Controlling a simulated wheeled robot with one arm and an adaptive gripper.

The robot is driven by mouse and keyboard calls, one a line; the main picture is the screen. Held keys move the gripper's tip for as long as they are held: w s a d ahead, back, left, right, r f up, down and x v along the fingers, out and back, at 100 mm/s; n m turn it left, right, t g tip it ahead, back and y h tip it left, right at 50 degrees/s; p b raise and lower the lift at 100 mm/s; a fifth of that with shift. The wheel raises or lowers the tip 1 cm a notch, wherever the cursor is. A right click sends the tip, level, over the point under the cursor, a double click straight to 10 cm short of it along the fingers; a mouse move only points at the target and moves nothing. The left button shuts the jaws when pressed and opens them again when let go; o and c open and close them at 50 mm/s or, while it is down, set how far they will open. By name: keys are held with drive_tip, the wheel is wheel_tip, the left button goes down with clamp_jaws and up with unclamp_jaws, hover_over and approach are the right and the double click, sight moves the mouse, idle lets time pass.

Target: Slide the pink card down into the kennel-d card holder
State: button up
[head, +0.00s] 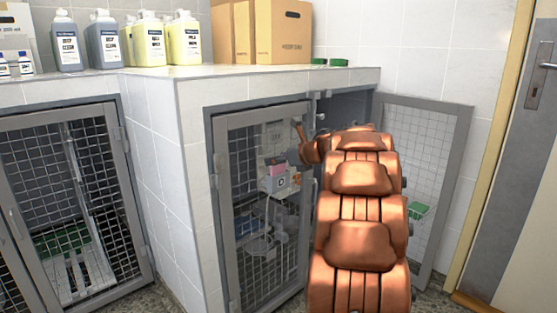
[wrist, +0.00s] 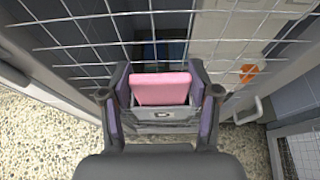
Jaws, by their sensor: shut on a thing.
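The pink card (wrist: 162,88) is between the two fingers of my gripper (wrist: 160,90) in the wrist view. Its upper part shows and its lower part is hidden behind the front of a grey card holder (wrist: 150,127) marked with a D. How deep the card sits in the holder cannot be told. In the head view the card (head: 279,169) shows small through the door mesh, just above the light holder (head: 270,184) with its D label. My gripper is shut on the card, its fingers at the card's left and right sides.
The wire mesh (wrist: 90,30) lies just beyond the holder. An orange item (wrist: 249,73) hangs to its right. A grey door handle (wrist: 247,111) stands close on the right. In the head view, an open mesh door (head: 430,150) stands right of my arm.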

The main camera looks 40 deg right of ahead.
drive_tip(key=shift+f+b, duration=0.3)
drive_tip(key=shift+f, duration=0.1)
drive_tip(key=o, duration=1.1)
drive_tip(key=v, duration=1.2)
drive_tip(key=shift+r, duration=0.1)
